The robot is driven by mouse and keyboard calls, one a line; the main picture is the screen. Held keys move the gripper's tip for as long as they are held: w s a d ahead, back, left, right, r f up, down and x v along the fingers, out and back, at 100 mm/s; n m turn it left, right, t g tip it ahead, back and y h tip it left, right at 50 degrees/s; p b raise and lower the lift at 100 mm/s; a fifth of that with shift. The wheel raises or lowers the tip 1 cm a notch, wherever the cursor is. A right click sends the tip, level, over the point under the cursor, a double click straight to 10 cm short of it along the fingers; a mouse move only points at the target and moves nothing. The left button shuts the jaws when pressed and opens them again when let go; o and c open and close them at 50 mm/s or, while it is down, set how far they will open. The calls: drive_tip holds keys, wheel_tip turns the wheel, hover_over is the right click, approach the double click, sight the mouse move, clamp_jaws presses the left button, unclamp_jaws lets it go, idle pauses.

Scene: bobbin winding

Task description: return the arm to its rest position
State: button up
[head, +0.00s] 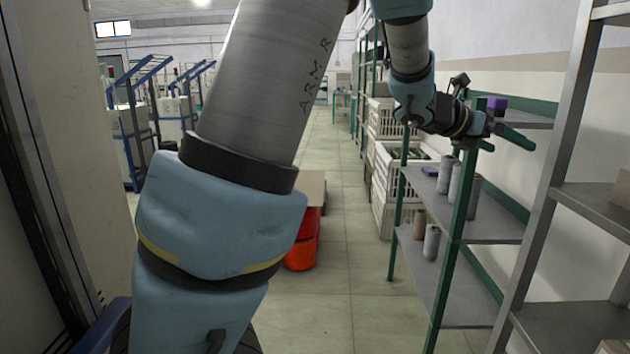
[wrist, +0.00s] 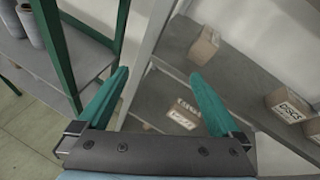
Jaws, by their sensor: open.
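My arm crosses the head view from the lower left to the upper right, blue and grey. My gripper (head: 508,140) is at its end, in front of the upper shelf of the green-framed rack (head: 463,200). In the wrist view my gripper (wrist: 155,95) shows two green fingers spread wide with nothing between them. Past the fingertips are the grey shelves of the metal rack (wrist: 173,40).
Grey bobbins (head: 446,174) stand on the green-framed rack, with a purple item (head: 497,104) above. Cardboard boxes (wrist: 204,45) sit on the metal rack. White crates (head: 391,180) and a red bin (head: 302,245) stand farther back. The aisle floor (head: 348,270) is clear.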

drive_tip(key=w+a+f+n+t+y, duration=0.3)
drive_tip(key=w+a+f+n+y, duration=0.15)
drive_tip(key=a+n, duration=0.6)
drive_tip(key=w+a+f+n+t+y, duration=0.35)
drive_tip(key=w+a+n, duration=0.25)
drive_tip(key=a+n, duration=0.45)
drive_tip(key=s+a+f+n+g+y, duration=0.25)
drive_tip(key=s+a+f+n, duration=0.2)
drive_tip(key=a+n, duration=0.5)
drive_tip(key=s+a+f+n+g+y, duration=0.1)
drive_tip(key=s+a+f+n+y, duration=0.3)
drive_tip(key=a+n, duration=0.5)
drive_tip(key=s+a+f+n+g, duration=0.1)
drive_tip(key=s+a+n+g, duration=0.1)
drive_tip(key=s+n, duration=0.2)
drive_tip(key=s+a+f+n+g+h, duration=0.1)
drive_tip(key=s+a+f+n+g, duration=0.1)
drive_tip(key=s, duration=0.5)
drive_tip(key=shift+s+a+f+n, duration=0.2)
drive_tip(key=shift+a+n, duration=0.1)
drive_tip(key=shift+n, duration=0.55)
